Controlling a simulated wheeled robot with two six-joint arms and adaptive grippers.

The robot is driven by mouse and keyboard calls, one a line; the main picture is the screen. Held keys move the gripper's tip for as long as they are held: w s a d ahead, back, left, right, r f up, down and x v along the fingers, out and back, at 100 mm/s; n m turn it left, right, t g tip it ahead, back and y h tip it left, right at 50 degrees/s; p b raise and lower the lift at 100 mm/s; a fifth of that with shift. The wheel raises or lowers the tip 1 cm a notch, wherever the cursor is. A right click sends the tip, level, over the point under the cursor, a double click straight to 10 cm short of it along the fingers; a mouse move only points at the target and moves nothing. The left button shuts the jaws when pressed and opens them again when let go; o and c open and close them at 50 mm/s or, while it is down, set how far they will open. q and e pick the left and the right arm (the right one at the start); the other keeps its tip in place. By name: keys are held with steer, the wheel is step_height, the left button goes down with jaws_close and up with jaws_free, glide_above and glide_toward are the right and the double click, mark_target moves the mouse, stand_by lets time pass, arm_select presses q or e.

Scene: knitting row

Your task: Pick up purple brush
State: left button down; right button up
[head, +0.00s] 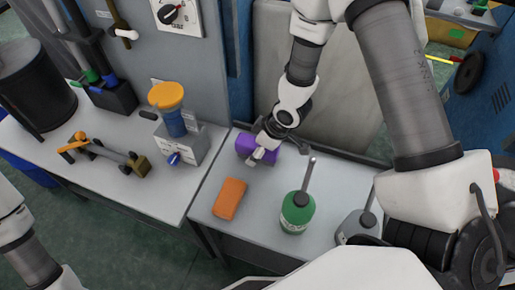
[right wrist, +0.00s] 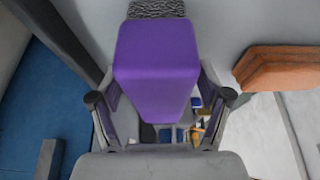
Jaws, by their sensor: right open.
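The purple brush (head: 243,144) lies at the back left of the right-hand table, partly hidden by my right gripper (head: 265,147). In the right wrist view the purple brush (right wrist: 157,62) fills the middle, its purple block facing the camera and grey speckled bristles at its far end. The open fingers of my right gripper (right wrist: 160,98) stand on either side of the block. I cannot tell whether they touch it. My left gripper is not in view; only part of my left arm shows at the lower left.
An orange brush (head: 230,198) lies just in front of the purple one. A green bottle (head: 297,214) with an upright stem stands to its right. A grey container (head: 357,224) is further right.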

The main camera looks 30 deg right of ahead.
steer(key=shift+f, duration=0.25)
stand_by(0.4)
steer(key=c, duration=1.3)
